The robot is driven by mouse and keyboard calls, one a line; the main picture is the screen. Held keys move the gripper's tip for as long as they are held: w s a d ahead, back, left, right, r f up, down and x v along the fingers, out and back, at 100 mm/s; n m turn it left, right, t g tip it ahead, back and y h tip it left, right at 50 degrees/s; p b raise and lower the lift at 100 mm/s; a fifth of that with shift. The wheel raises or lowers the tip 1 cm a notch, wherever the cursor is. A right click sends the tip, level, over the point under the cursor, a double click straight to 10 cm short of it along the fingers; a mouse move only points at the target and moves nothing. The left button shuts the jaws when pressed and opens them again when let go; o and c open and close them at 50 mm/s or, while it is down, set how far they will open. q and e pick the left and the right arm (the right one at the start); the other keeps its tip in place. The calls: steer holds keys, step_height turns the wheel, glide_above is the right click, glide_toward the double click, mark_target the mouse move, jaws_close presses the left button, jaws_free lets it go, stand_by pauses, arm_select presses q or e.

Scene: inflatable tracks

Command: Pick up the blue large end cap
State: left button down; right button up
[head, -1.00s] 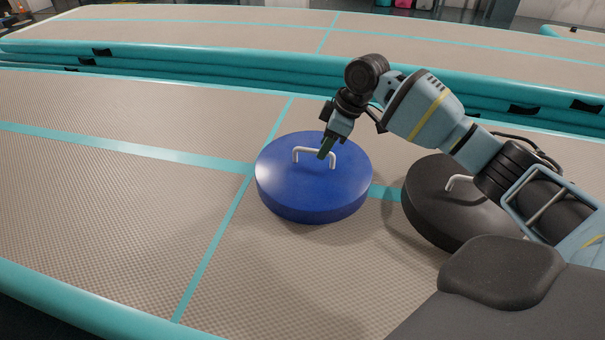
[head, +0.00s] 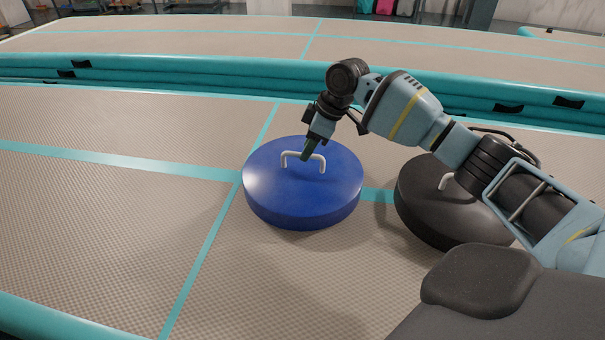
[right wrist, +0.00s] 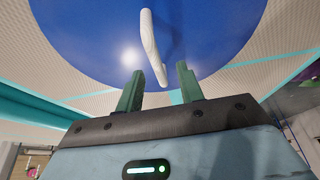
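The blue large end cap (head: 303,195) is a thick round disc lying flat on the beige inflatable track, with a white U-shaped handle (head: 322,162) on top. My right gripper (head: 306,153) is just above the cap by the handle. In the right wrist view the blue cap (right wrist: 95,30) fills the top. The white handle (right wrist: 151,45) there reaches down toward the gap between the two green fingers of my right gripper (right wrist: 160,85), which are apart. I cannot tell how deep the handle sits between them. My left gripper is not in view.
A black end cap (head: 432,205) with a similar handle lies to the right, partly behind my right arm. The inflatable track (head: 100,220) is clear on the left. Teal tubes (head: 200,80) edge the track behind, with another track surface beyond.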

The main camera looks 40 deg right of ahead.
mark_target(303, 169)
steer(key=b+x, duration=0.1)
steer(key=x, duration=0.3)
steer(key=shift+w, duration=0.15)
steer(key=shift+d, duration=0.1)
jaws_close()
